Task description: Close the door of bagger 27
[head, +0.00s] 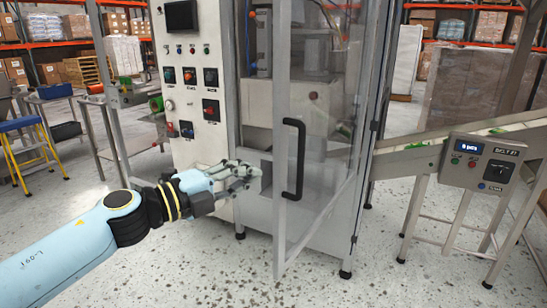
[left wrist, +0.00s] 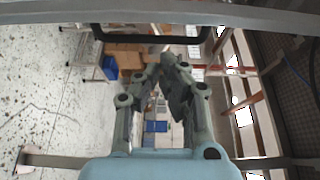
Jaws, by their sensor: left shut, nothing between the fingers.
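The bagger (head: 205,120) is a tall grey cabinet with a control panel on its left face. Its clear glass door (head: 330,150) stands ajar, swung out toward me, with its free edge on the left and its bottom corner out over the floor. A black bar handle (head: 293,160) is on the door near that edge; it also shows along the top of the left wrist view (left wrist: 150,38). My left gripper (head: 252,176) is shut and empty, just left of the door's free edge in the head view. My right gripper is not in view.
A belt conveyor with a grey control box (head: 483,163) stands to the right of the door. A work table (head: 120,130) and a blue-yellow step stool (head: 28,142) are at the left. The speckled floor in front of the door is clear.

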